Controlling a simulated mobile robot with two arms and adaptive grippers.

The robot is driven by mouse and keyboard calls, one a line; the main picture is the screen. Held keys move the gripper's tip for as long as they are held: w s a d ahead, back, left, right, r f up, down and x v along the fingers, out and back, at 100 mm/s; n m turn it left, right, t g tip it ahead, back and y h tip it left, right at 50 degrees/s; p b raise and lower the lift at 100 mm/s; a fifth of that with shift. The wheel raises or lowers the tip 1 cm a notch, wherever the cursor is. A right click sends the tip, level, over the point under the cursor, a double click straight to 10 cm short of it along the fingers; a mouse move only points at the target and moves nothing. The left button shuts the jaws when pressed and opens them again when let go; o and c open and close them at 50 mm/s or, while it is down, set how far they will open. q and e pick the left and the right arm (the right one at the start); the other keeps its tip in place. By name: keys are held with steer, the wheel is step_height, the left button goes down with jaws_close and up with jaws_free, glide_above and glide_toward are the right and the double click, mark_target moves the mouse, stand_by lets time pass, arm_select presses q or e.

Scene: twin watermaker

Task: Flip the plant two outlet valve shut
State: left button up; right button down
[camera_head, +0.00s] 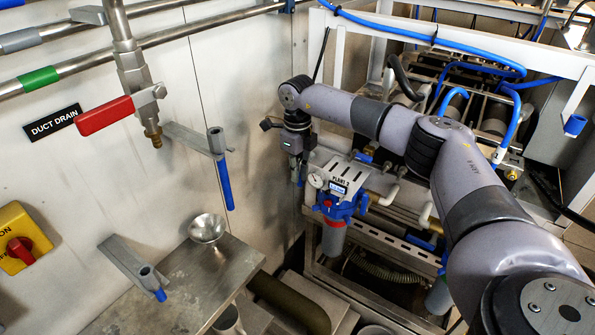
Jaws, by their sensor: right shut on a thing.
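The plant two unit (342,180) stands at the centre, with a grey "PLANT 2" plate, a round gauge and a blue-topped filter housing (335,205). My right gripper (298,172) points down just left of this plate, near the wall corner. It is shut on what looks like the plant two outlet valve handle. The handle is mostly hidden by the fingers, so I cannot tell its angle. A small blue fitting (366,156) shows behind the plate. My left gripper is not in view.
A duct drain valve with a red lever (105,116) hangs from wall pipes at left. A yellow switch box (20,238), wall brackets and a funnel (207,229) over a metal bench (180,285) are at lower left. A white frame (450,40) with blue hoses stands at right.

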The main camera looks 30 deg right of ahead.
stand_by(0.3)
steer(key=shift+s+d+f+t+b, duration=0.1)
steer(key=shift+f+t+b, duration=0.15)
steer(key=shift+b, duration=0.2)
steer(key=t+b, duration=0.1)
steer(key=b, duration=0.1)
steer(key=shift+s+d+t+y+b, duration=0.15)
steer(key=shift+s+t+y+b, duration=0.15)
steer(key=shift+s+t+y, duration=0.1)
steer(key=shift+r+t, duration=0.2)
steer(key=shift+t, duration=0.05)
steer(key=c, duration=1.7)
jaws_free()
steer(key=shift+r, duration=0.1)
steer(key=v, duration=1.2)
steer(key=shift+d, duration=0.2)
